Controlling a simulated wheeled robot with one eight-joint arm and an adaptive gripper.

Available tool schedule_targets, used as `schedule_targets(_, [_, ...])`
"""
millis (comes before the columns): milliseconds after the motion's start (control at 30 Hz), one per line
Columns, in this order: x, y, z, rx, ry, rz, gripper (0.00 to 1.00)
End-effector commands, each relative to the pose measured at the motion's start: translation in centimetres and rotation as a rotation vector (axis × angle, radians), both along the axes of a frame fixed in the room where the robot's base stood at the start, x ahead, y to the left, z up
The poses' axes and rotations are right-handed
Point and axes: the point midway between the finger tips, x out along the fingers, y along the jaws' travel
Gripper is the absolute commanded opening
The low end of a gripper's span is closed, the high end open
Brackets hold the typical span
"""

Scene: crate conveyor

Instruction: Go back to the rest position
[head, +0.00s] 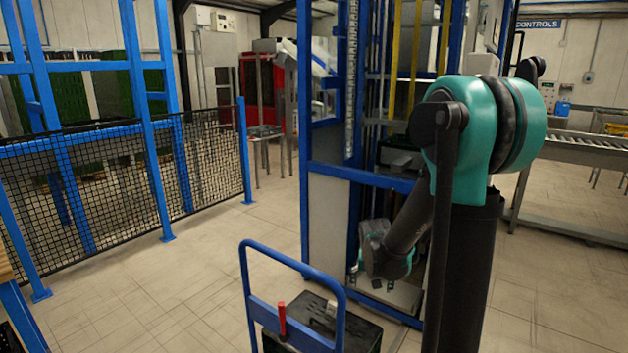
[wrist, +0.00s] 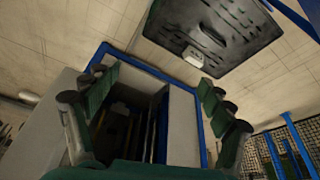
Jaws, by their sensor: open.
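My arm stands at the right of the head view, and its wrist part reaches down beside the blue-framed machine (head: 325,172). The fingers are not clear in the head view. In the wrist view my gripper (wrist: 158,115) is open, with its green fingers wide apart and nothing between them. Past the fingers the machine's opening (wrist: 133,115) shows, with a blue rim. A black crate (wrist: 235,30) lies on the floor side at the top of the wrist view, apart from the fingers.
A blue trolley handle (head: 295,258) with a red-handled piece (head: 282,318) and a black crate (head: 345,325) stand low in front. A black mesh fence (head: 120,185) with blue posts is at left. A roller conveyor (head: 585,150) is at right. Open floor (head: 160,280) lies left of the trolley.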

Motion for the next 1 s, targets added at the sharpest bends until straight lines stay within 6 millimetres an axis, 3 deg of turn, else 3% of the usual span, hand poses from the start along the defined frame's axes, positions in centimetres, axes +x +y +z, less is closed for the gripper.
schedule_targets(33, [-1.8, -0.3, 0.7, 0.001, 0.000, 0.018, 0.82])
schedule_targets(300, [-10.0, -1.1, 2.3, 0.004, -0.006, 0.134, 0.82])
schedule_targets(600, [-17.5, -1.3, 1.7, 0.004, -0.019, 0.243, 0.82])
schedule_targets(733, [-18.9, -1.2, 1.3, 0.002, -0.023, 0.266, 0.82])
schedule_targets(1000, [-18.9, -1.2, 1.3, 0.002, -0.023, 0.266, 0.82])
